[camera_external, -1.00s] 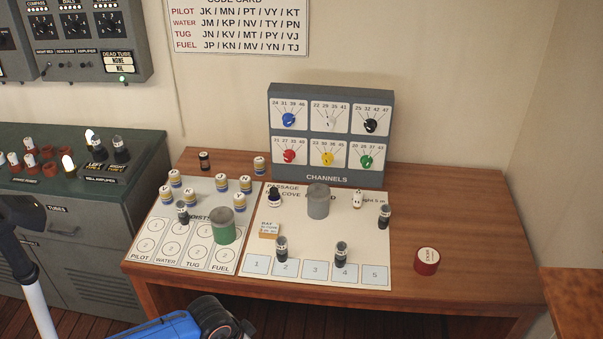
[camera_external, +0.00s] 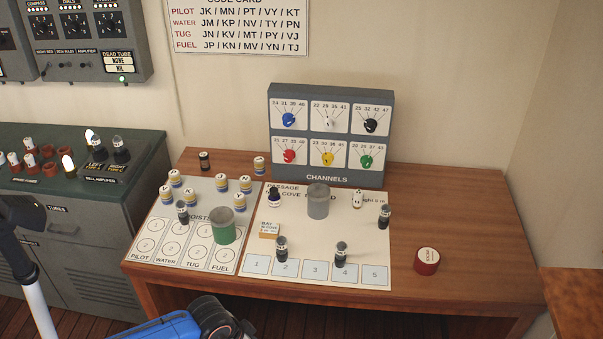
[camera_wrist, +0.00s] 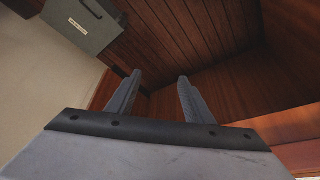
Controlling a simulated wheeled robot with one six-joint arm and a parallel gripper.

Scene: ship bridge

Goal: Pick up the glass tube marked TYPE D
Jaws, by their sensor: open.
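Several small tubes stand on the green-topped cabinet (camera_external: 140,139) at the left of the external view. Two dark-based glass tubes, the left one (camera_external: 99,147) and the right one (camera_external: 121,150), stand behind small type labels, too small to read surely. Two pale tubes, one at the back (camera_external: 89,135) and one in front (camera_external: 68,164), stand nearby. I cannot read TYPE D on any tube. My gripper (camera_wrist: 157,82) shows in the wrist view, its two fingers apart with nothing between them. No tube shows in that view.
The wooden desk (camera_external: 450,215) holds a channels box (camera_external: 330,130), a chart with several small dark-based pieces, a green cylinder (camera_external: 224,228), a grey cylinder (camera_external: 317,202) and a red round stamp (camera_external: 427,262). A grey box (camera_wrist: 83,24) and plank floor show in the wrist view.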

